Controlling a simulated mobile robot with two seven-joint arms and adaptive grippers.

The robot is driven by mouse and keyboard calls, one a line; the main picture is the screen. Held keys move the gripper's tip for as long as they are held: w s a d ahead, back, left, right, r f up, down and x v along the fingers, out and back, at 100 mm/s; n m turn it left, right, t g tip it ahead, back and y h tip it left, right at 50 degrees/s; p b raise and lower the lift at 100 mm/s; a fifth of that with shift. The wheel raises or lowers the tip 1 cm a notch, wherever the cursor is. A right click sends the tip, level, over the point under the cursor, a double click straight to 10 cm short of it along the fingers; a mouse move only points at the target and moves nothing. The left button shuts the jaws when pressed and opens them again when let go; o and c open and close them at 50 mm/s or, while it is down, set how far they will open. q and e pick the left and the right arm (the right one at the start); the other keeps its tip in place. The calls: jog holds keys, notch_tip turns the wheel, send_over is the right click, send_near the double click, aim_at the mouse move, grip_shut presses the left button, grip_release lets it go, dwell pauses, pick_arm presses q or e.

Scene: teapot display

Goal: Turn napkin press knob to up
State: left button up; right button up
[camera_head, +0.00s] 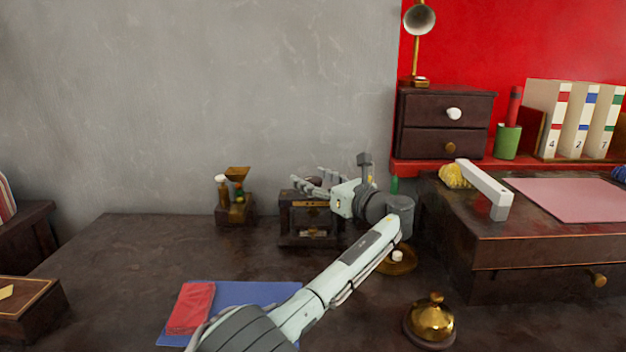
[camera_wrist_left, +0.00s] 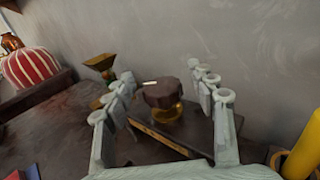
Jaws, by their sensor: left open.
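The napkin press (camera_head: 298,222) is a dark wooden frame with brass trim, standing at the back of the table. Its dark brown knob (camera_wrist_left: 165,96) sits on a brass collar on top, with a small white mark on the left of its top in the left wrist view. My left gripper (camera_head: 311,181) is over the press, fingers pointing left in the head view. In the left wrist view the gripper (camera_wrist_left: 163,88) is open, one finger on either side of the knob; I cannot tell whether either touches it. My right gripper is not in view.
A small brass-and-wood grinder (camera_head: 236,208) stands left of the press. A gold bell (camera_head: 432,320) and a red cloth (camera_head: 191,308) on a blue mat (camera_head: 240,295) lie nearer.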

aim_at(319, 182)
pick_arm(q)
jog(key=v, duration=0.7)
jog(key=shift+s+d, duration=0.15)
jog(key=shift+s, duration=0.05)
